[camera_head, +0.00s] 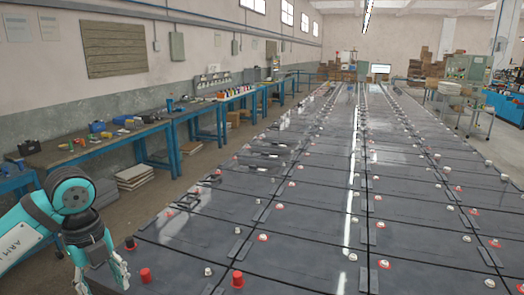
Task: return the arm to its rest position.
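My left arm, teal and white with a black joint, comes in at the lower left. My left gripper (102,281) points down at the near left edge of the battery rows (330,239). Its fingers look spread apart, and I see nothing between them; the tips are close to the bottom of the picture. A red cap (146,275) and a dark cap with a red base (130,243) stand on the batteries to its right. My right gripper is not in view.
Another red cap (238,280) stands farther right. Several small terminals and dark connector bars dot the battery tops. Blue-legged workbenches (143,133) with tools line the left wall. Stacked boards (135,176) lie on the floor between. The air above the batteries is clear.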

